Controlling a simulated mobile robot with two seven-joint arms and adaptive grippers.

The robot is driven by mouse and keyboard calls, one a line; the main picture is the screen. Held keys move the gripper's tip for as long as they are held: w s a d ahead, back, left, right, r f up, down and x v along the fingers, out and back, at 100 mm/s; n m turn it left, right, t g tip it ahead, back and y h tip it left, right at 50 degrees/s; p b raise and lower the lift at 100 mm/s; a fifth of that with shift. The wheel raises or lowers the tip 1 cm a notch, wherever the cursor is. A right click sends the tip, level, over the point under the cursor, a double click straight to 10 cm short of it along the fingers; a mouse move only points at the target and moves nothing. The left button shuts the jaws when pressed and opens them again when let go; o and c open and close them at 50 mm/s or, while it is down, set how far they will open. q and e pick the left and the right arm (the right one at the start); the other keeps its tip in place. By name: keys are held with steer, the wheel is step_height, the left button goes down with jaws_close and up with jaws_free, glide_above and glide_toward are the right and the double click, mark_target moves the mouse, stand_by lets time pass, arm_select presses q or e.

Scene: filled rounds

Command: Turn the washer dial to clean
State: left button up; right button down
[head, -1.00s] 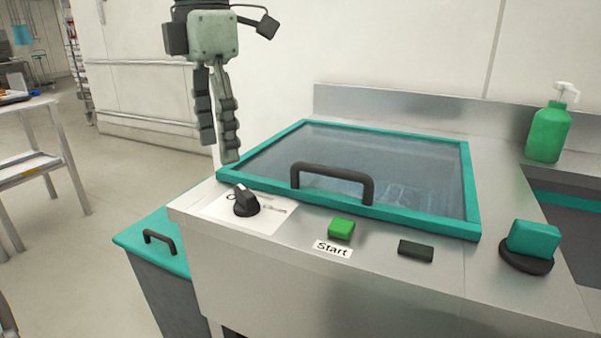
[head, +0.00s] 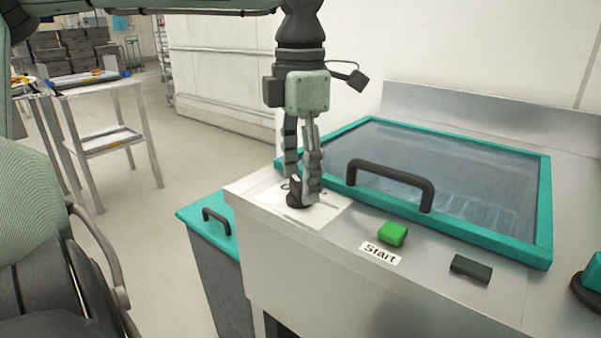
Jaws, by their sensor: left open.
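The washer (head: 300,270) is a steel counter unit with a teal-framed glass lid, which is shut. Its black dial (head: 297,203) sits on a white label plate (head: 328,212) at the front left corner. My left gripper (head: 302,192) points down right at the dial, with its fingers apart and the dial's knob between or just behind the fingertips. I cannot tell whether the fingers touch it. The fingers hide part of the dial and most of the label's writing. My right gripper is not in view.
The lid's black handle (head: 392,180) rises right of the gripper. A green button (head: 393,233) with a "Start" label and a dark rectangular button (head: 471,268) lie further right. A teal-topped bin (head: 205,215) stands left of the washer.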

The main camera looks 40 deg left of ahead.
arm_select(q)
steer(key=shift+c, duration=1.2)
steer(key=c, duration=0.9)
